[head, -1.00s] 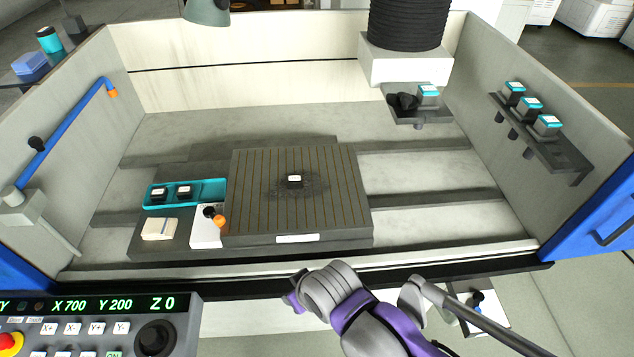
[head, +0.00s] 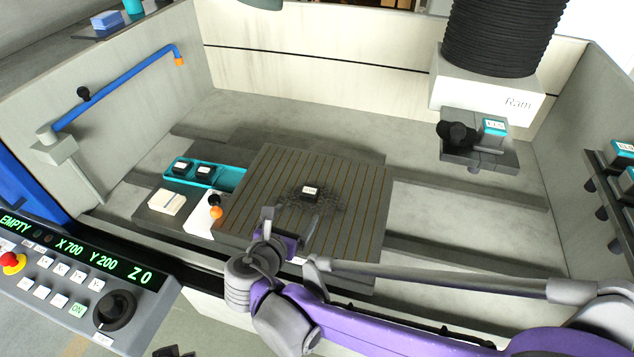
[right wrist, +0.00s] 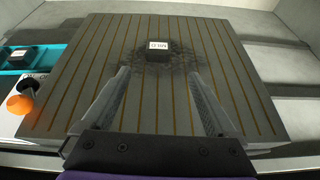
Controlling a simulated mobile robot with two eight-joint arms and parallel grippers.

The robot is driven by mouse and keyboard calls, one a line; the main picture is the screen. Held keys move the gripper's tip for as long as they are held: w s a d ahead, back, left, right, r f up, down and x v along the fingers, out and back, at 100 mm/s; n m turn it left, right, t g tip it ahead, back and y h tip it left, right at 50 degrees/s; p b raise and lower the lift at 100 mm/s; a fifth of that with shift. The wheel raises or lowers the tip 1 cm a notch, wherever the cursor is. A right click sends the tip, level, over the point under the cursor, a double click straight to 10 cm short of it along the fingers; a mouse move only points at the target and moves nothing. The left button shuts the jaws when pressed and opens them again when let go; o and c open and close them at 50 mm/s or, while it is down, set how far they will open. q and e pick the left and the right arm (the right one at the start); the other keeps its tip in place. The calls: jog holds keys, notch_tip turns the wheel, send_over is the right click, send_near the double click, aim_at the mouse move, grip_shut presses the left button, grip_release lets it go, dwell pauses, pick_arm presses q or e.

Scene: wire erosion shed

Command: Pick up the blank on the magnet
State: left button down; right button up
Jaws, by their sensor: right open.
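The blank (head: 311,191) is a small dark block with a white label on top. It sits on the ribbed magnet plate (head: 262,185), in the middle of a patch of dark specks. It also shows in the right wrist view (right wrist: 158,52), ahead of the fingertips. My right gripper (head: 292,222) is open and empty over the front part of the magnet. Its two fingers (right wrist: 158,74) point toward the blank, apart from it, with the blank roughly centred between their lines. My left gripper does not show.
A teal tray (head: 230,178) with two labelled dark blocks lies left of the magnet. In front are a pale pad (head: 166,202) and an orange-knobbed lever (head: 215,213). The ram (head: 485,85) hangs at back right, above a holder (head: 480,152). A control panel (head: 85,275) stands front left.

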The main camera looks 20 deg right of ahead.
aim_at(309, 192)
jog(key=shift+n, duration=0.3)
jog(key=x, duration=0.4)
jog(key=shift+w+a, duration=0.1)
jog(key=shift+w, duration=0.5)
jog(key=x, duration=0.6)
jog(key=shift+d+r, duration=0.25)
jog(key=shift+r, duration=0.1)
jog(key=shift+s, duration=0.1)
grip_shut()
